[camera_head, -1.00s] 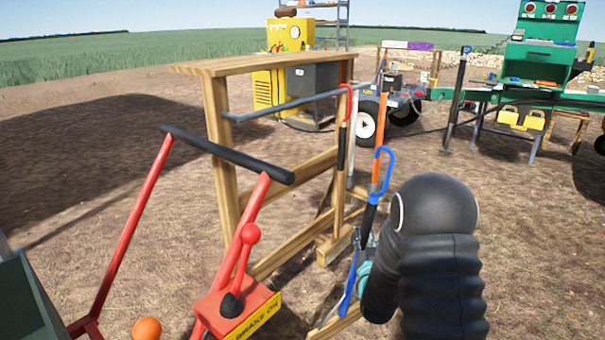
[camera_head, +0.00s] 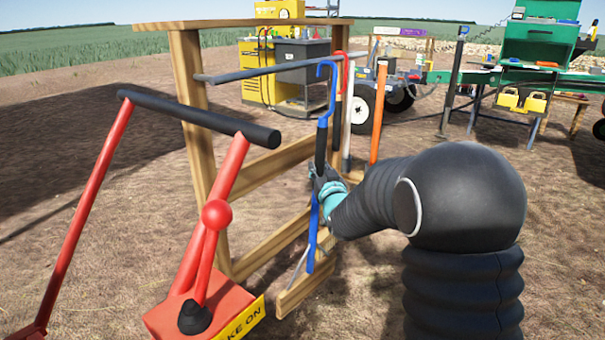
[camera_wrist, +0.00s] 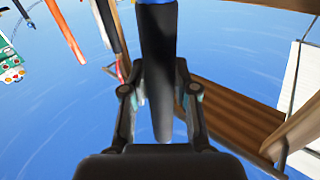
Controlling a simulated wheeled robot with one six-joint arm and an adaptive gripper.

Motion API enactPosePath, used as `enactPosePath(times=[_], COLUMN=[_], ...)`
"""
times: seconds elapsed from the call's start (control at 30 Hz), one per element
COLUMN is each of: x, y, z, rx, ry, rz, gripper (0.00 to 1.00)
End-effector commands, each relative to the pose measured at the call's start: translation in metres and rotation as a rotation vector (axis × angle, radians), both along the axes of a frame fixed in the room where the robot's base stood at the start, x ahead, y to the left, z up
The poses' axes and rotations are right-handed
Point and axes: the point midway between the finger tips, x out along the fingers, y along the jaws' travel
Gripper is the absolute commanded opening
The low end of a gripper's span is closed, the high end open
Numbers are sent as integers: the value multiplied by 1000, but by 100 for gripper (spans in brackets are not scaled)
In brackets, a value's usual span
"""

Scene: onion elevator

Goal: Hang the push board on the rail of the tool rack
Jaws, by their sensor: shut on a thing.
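The push board (camera_head: 313,232) appears to be the long blue tool with a blue hook on top and a black grip. My gripper (camera_head: 324,186) is shut on it around the lower end of the grip and holds it nearly upright. In the wrist view, the dark grip (camera_wrist: 157,60) stands between the fingers. The hook's open curve is at the height of the rail (camera_head: 250,72), by its right part; I cannot tell whether they touch. The rail is a dark bar on the wooden tool rack (camera_head: 190,110). A red hooked tool (camera_head: 342,72) hangs at the rail's right end.
A red frame with a black handlebar (camera_head: 200,117) and a red brake lever (camera_head: 216,214) stands in front of the rack at the left. A white post and an orange post (camera_head: 378,115) stand right of the hook.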

Motion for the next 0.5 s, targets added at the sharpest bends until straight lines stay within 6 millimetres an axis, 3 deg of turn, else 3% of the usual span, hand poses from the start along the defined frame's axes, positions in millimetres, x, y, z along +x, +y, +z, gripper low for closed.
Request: enactPosePath(times=[0.2,0.5], x=[-11,-18], y=[35,48], z=[34,55], rx=[-34,-53], ry=[8,21], rz=[55,72], gripper=[0,0])
